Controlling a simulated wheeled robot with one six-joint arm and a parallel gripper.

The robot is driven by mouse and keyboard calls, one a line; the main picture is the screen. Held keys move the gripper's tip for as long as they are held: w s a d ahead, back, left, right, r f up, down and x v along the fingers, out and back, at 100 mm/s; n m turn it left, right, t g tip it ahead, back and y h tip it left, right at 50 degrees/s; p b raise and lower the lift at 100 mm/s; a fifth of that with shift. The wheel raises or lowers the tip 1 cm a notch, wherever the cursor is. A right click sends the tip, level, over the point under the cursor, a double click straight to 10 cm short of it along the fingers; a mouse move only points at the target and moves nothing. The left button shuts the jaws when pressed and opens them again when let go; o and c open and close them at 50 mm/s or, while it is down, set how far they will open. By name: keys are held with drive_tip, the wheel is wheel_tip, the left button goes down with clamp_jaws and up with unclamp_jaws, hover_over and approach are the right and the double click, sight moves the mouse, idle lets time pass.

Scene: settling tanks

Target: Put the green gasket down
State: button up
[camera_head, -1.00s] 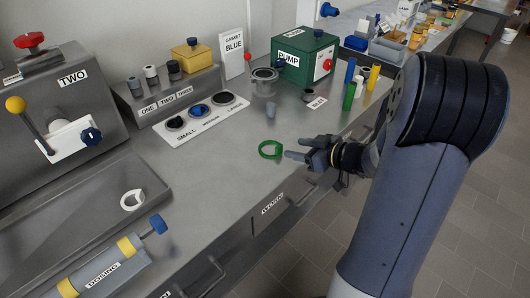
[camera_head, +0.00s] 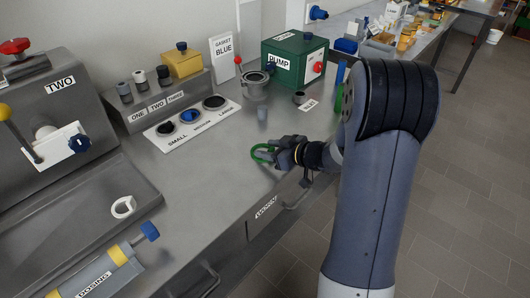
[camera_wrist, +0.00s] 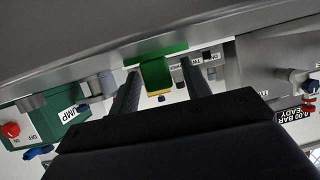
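In the wrist view, which is upside down, part of the gasket (camera_wrist: 155,72) shows between the two spread fingers (camera_wrist: 160,72). A narrow gap shows between the green part and the right finger. The gripper looks open; contact on the left finger cannot be told.
A white SMALL/MEDIUM/LARGE board (camera_head: 220,115) and a green pump box (camera_head: 288,70) are further back. A white ring (camera_head: 123,207) lies in the tray at left. The bench left of the gasket is clear.

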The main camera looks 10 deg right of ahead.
clamp_jaws()
idle(0.3)
